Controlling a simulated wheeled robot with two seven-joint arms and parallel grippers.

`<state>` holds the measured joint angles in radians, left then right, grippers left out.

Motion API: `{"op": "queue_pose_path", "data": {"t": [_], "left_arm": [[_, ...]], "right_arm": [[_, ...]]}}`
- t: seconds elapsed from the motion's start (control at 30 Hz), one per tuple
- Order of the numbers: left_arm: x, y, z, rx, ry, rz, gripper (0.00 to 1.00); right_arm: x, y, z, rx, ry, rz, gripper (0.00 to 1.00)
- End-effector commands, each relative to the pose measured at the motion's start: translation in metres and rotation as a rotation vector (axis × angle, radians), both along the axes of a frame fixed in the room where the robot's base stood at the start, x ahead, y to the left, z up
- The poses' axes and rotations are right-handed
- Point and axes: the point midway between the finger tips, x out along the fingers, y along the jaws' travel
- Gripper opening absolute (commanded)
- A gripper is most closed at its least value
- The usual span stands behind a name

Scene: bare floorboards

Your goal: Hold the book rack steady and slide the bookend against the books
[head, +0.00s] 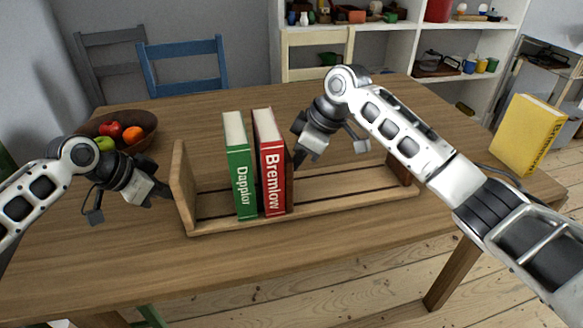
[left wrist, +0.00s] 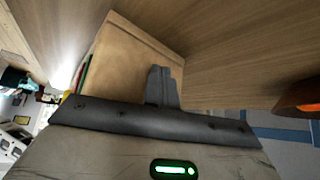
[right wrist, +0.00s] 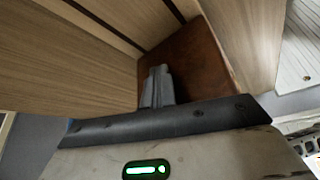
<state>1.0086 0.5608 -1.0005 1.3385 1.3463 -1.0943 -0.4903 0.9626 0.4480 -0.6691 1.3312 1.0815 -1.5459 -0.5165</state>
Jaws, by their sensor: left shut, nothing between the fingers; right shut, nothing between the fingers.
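The wooden book rack (head: 335,196) stands on the table, its light left end panel (head: 183,186) upright. A green book (head: 240,170) and a red book (head: 269,165) stand upright side by side in its left part. A dark brown bookend (head: 290,183) is at the red book's right side, partly hidden; no clear gap shows between them. My left gripper (head: 168,191) is shut, its tip at the panel's outer face (left wrist: 135,55). My right gripper (head: 298,160) is shut, its tip close to the bookend's right face, which fills part of the right wrist view (right wrist: 195,68). Contact is hard to tell in both.
The rack's slats are bare right of the bookend, up to a dark end piece (head: 400,168). A fruit bowl (head: 140,126) stands behind my left gripper. A yellow book (head: 528,135) stands at the table's right side. Chairs and a shelf (head: 400,26) are beyond the table.

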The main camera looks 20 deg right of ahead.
Motion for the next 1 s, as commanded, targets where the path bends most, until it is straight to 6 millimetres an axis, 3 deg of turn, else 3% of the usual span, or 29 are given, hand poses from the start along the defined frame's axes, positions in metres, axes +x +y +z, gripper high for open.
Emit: {"op": "queue_pose_path", "data": {"t": [0.5, 1.0], "left_arm": [[0.0, -0.002, 0.001, -0.004, -0.002, -0.003, 0.0], [0.0, -0.002, 0.001, -0.004, -0.001, -0.003, 0.0]], "right_arm": [[0.0, 0.02, 0.002, 0.009, -0.004, 0.007, 0.0], [0.0, 0.022, 0.002, 0.01, -0.005, 0.007, 0.0]]}}
